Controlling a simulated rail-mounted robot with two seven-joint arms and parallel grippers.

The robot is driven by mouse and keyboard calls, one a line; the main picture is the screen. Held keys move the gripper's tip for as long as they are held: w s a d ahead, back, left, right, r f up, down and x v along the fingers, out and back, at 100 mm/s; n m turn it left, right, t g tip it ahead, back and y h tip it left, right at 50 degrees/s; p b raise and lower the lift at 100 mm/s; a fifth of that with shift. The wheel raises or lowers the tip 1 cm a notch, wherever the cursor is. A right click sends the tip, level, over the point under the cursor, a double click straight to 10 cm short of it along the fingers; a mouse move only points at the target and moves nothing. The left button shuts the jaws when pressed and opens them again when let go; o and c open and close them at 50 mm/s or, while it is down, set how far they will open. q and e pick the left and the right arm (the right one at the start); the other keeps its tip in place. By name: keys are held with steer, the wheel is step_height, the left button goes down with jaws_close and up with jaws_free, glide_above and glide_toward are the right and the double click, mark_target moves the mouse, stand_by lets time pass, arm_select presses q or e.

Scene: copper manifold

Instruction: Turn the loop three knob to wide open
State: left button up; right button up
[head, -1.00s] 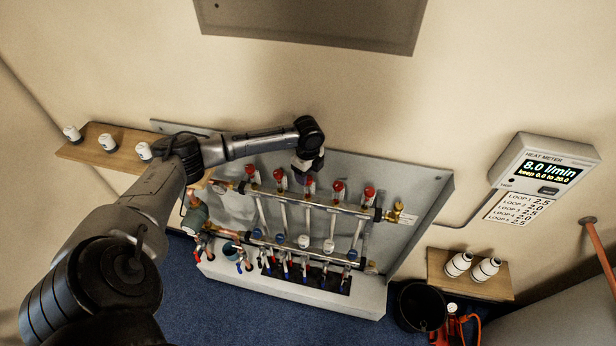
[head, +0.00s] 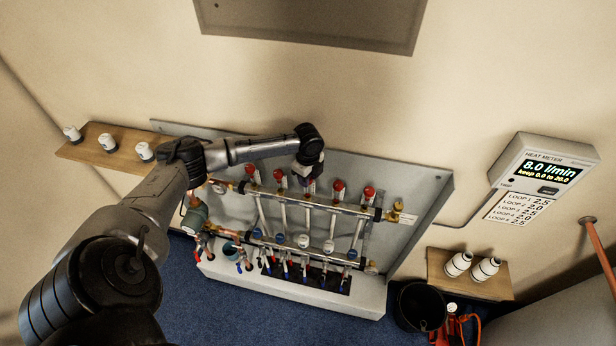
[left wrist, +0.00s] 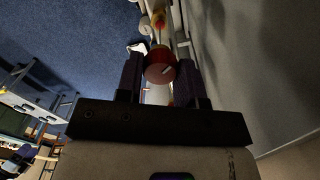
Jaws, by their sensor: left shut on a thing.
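The copper manifold's upper rail (head: 322,203) carries a row of red-topped flow knobs, with the first red knob (head: 250,170) at the left end and the last red knob (head: 369,192) at the right. My left gripper (head: 309,180) comes down over the middle one, the loop three knob, and mostly hides it in the head view. My right gripper is in neither view.
Neighbouring red knobs stand close on both sides, including one to the right (head: 338,186). A lower rail has blue and white caps (head: 303,241). The heat meter (head: 544,170) reads 8.0 l/min.

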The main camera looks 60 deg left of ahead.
arm_select(q)
steer(key=shift+c, duration=1.4)
steer(key=shift+r+p, duration=0.1)
steer(key=shift+p, duration=0.3)
steer(key=n+p, duration=0.9)
steer(key=p, duration=0.1)
steer(key=shift+r, duration=0.15)
steer(key=n+p, duration=0.5)
steer(key=n, duration=0.1)
steer(key=shift+n, duration=0.4)
steer(key=n+p, duration=0.2)
steer(key=n, duration=0.1)
steer(key=shift+f+n+p, duration=0.2)
steer(key=shift+n+p, duration=0.55)
steer(key=shift+n, duration=0.95)
steer(key=shift+a, duration=0.1)
steer(key=o, duration=0.9)
